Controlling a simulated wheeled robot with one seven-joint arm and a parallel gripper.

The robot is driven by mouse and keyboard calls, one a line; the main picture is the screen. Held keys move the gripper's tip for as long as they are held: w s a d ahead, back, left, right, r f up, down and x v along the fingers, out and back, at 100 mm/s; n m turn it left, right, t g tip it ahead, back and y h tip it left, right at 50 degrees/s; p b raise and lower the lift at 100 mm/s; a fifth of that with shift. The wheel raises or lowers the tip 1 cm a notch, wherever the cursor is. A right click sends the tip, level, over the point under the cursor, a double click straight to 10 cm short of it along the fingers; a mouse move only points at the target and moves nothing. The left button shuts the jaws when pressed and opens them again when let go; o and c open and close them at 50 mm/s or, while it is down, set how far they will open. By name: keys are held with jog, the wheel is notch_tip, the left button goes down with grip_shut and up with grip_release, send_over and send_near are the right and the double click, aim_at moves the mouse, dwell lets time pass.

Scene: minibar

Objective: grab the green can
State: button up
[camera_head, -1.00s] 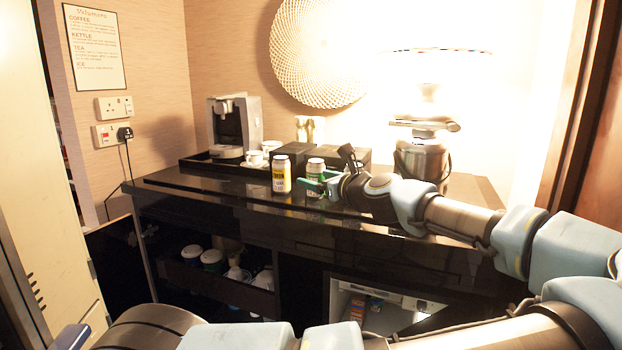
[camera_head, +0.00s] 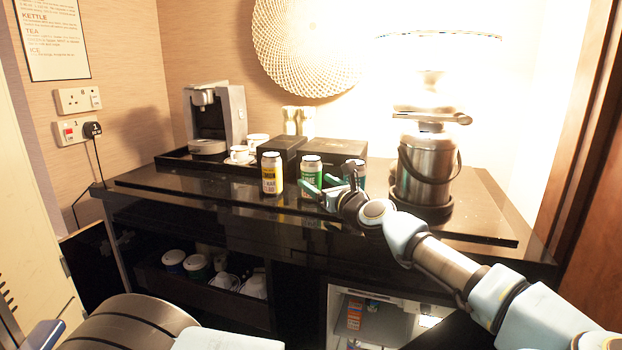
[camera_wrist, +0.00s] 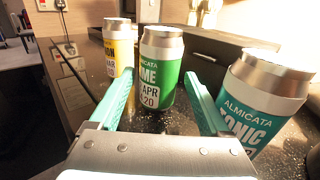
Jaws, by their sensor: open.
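The green can (camera_head: 311,174) stands upright on the dark counter, between a yellow can (camera_head: 272,173) on its left and a teal can (camera_head: 355,173) on its right. In the wrist view the green can (camera_wrist: 161,75) stands just beyond and between the fingertips of my gripper (camera_wrist: 160,90). The yellow can (camera_wrist: 118,48) is outside the left finger, and the teal tonic can (camera_wrist: 262,105) is close outside the right finger. In the head view my gripper (camera_head: 320,190) is open and empty, low in front of the green can.
Black boxes (camera_head: 338,152) stand behind the cans. A steel ice bucket (camera_head: 425,170) is to the right and a coffee machine (camera_head: 213,118) with white cups (camera_head: 240,154) is at the left. The counter front (camera_head: 220,215) is clear. An open fridge (camera_head: 375,312) is below.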

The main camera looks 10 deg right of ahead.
aim_at(306, 174)
jog(key=p+x, duration=0.1)
jog(key=x, duration=0.5)
jog(key=shift+w+a+r+p, duration=0.1)
jog(key=shift+w+p, duration=0.2)
jog(key=shift+w, duration=0.05)
grip_shut()
dwell(0.4)
